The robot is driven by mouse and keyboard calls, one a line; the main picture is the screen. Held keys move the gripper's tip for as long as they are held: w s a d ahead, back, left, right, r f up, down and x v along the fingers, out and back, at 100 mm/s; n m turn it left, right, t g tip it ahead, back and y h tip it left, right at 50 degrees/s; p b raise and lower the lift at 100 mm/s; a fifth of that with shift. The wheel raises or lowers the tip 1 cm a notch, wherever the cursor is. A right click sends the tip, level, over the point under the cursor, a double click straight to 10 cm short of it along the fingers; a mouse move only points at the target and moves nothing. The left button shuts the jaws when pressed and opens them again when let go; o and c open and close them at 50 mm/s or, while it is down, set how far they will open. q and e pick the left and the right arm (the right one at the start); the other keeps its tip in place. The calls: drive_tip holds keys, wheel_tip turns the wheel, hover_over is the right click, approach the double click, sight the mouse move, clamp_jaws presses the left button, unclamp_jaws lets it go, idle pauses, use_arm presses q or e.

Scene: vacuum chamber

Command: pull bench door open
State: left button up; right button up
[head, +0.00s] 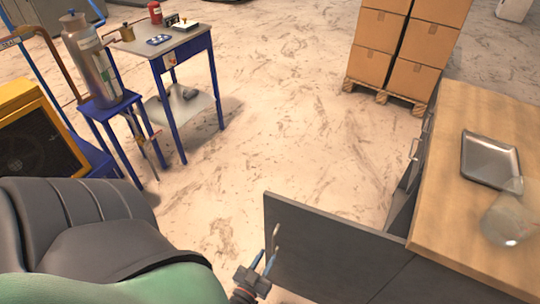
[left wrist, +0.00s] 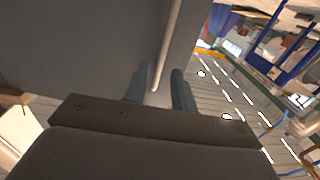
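The bench door (head: 325,250) is a flat dark grey panel. It stands swung out to the left from the bench (head: 465,215), which has a wooden top. Its pale bar handle (head: 276,238) is near the free edge. My left gripper (head: 264,262) is at the lower end of this handle. In the left wrist view, the handle (left wrist: 168,45) comes down between the two fingers of my left gripper (left wrist: 160,92), with visible gaps at its sides. The fingers are apart, and I see no firm grip. My right gripper is not in view.
A metal tray (head: 490,158) and a glass flask (head: 510,222) are on the bench top. Stacked cartons (head: 415,45) stand on a pallet behind. A blue-legged table (head: 180,55) and a stool with a metal canister (head: 90,60) stand at the upper left. The middle floor is clear.

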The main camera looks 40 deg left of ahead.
use_arm(q)
drive_tip(key=shift+s+d, duration=0.2)
drive_tip(key=shift+s, duration=0.65)
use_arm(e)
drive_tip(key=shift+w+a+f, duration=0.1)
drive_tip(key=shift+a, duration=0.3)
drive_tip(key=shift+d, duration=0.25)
